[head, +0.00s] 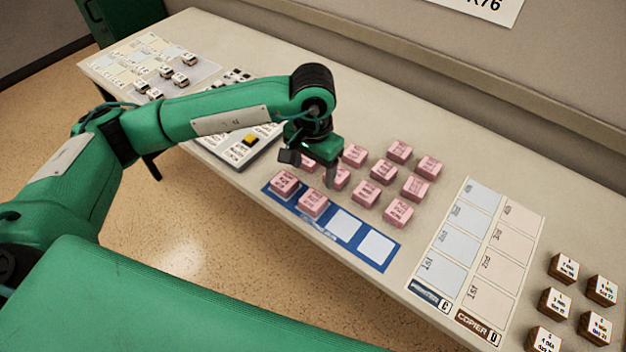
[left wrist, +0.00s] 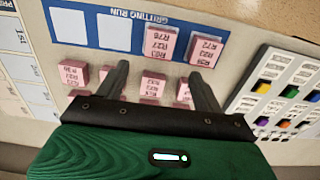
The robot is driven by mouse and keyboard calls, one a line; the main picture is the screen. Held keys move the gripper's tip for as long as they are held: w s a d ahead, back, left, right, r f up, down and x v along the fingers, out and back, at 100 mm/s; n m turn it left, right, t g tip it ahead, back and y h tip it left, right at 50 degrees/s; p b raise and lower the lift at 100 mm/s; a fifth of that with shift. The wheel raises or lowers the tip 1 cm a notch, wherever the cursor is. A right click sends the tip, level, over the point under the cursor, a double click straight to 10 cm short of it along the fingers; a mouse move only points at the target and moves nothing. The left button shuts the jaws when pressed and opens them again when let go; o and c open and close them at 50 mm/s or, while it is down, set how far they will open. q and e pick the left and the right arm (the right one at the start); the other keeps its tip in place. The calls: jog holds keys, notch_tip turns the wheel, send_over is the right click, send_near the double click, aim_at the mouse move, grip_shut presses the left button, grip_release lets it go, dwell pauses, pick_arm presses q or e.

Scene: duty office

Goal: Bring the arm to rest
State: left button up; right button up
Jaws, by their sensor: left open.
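My left arm (head: 215,118) reaches in from the left over the table. Its gripper (head: 310,172) is open above the pink blocks, just behind the blue strip. In the left wrist view the two fingers (left wrist: 160,72) stand apart, with a pink block (left wrist: 153,82) showing between them; I cannot tell how high they are above it. Nothing is held. The blue strip (head: 330,235) carries two pink blocks, one (head: 284,182) in its left end cell and one (head: 313,203) beside it. Its two right cells are bare white. My right gripper is not in view.
Several loose pink blocks (head: 398,151) stand behind the strip. A button panel (head: 238,152) lies left of them. Printed sheets (head: 478,245) and brown-sided blocks (head: 563,267) are at the right. Another sheet with small blocks (head: 140,62) is far left. A wall (head: 420,60) runs behind the table.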

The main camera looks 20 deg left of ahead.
pick_arm(q)
jog(key=shift+r, duration=0.35)
